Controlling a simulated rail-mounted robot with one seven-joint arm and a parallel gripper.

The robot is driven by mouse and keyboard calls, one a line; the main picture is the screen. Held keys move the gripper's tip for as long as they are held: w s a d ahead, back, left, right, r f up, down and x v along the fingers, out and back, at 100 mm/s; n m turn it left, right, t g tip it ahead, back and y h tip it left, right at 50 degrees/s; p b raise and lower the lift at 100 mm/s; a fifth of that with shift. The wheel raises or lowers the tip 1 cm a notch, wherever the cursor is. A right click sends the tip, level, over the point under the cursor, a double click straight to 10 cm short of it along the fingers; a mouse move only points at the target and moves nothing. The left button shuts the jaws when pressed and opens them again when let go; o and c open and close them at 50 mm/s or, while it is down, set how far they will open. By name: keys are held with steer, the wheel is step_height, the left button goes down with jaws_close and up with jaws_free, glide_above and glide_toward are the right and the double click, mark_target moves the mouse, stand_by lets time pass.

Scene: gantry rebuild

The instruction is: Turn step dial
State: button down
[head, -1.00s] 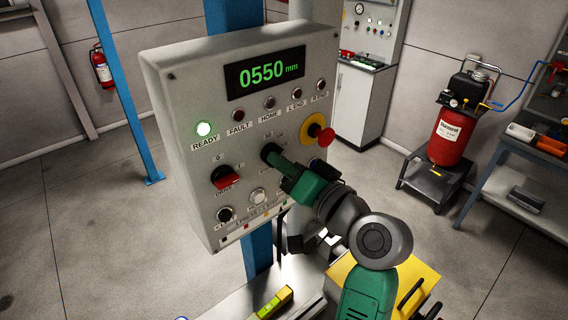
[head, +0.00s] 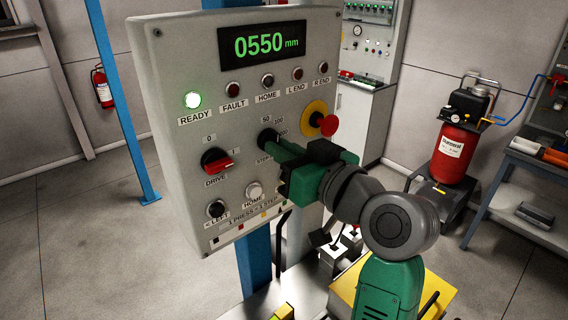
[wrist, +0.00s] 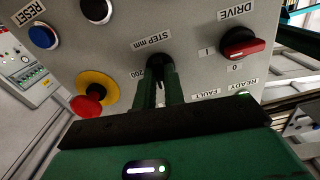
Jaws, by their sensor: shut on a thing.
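The step dial (head: 267,137) is a black knob on the grey control panel (head: 170,110), right of the drive switch. Marks 50 and 100 show above it; part of the scale is hidden by my gripper. My green gripper (head: 285,150) reaches in from the right and is shut on the dial. In the wrist view the dial (wrist: 158,62) sits between the two finger ends, below the STEP mm label, with 200 beside it. Its pointer direction cannot be made out.
The red emergency stop (head: 328,125) on its yellow ring is close right of the dial. The red drive switch (head: 218,164) is to the left. The home button (head: 254,190) and left button (head: 216,209) are below.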

steer(key=shift+n+b, duration=0.4)
steer(key=shift+n, duration=0.2)
steer(key=c, duration=1.5)
jaws_free()
steer(key=v, duration=0.7)
steer(key=shift+s+d+b, duration=0.25)
steer(key=shift+s+b, duration=0.1)
